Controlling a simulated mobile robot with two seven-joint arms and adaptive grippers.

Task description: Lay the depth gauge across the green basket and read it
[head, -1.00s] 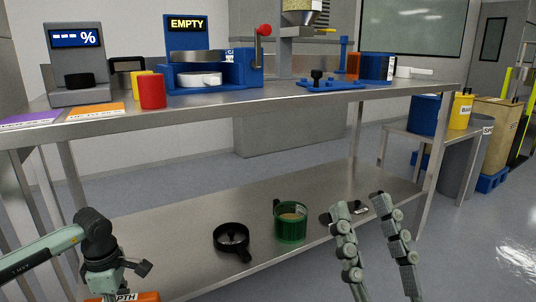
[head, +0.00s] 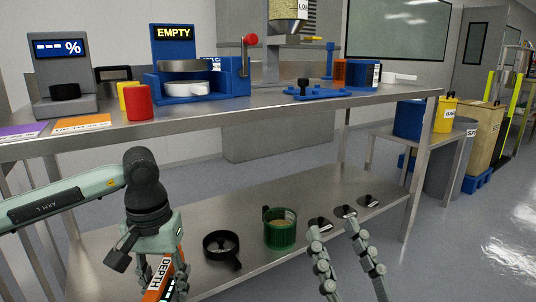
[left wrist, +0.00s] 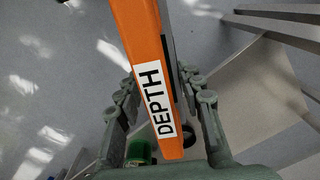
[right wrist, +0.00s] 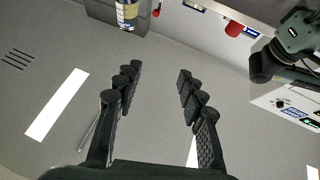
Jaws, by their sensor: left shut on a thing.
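The orange depth gauge (head: 160,281), labelled DEPTH, is in my left gripper (head: 165,286) at the lower left of the head view. The left wrist view shows the gauge (left wrist: 140,60) between the two fingers (left wrist: 160,110), which are shut on it. The green basket (head: 280,235) stands upright on the lower shelf, to the right of and apart from the gauge; brownish contents show inside. A small green part of it shows in the left wrist view (left wrist: 138,152). My right gripper (head: 340,255) is open and empty, right of the basket; its spread fingers also show in the right wrist view (right wrist: 158,85).
A black round holder (head: 218,246) sits left of the basket on the lower shelf (head: 200,222). Several dark-topped metal pieces (head: 345,212) lie right of it. The upper bench (head: 225,108) overhangs the shelf and carries instruments and a red cup (head: 138,103).

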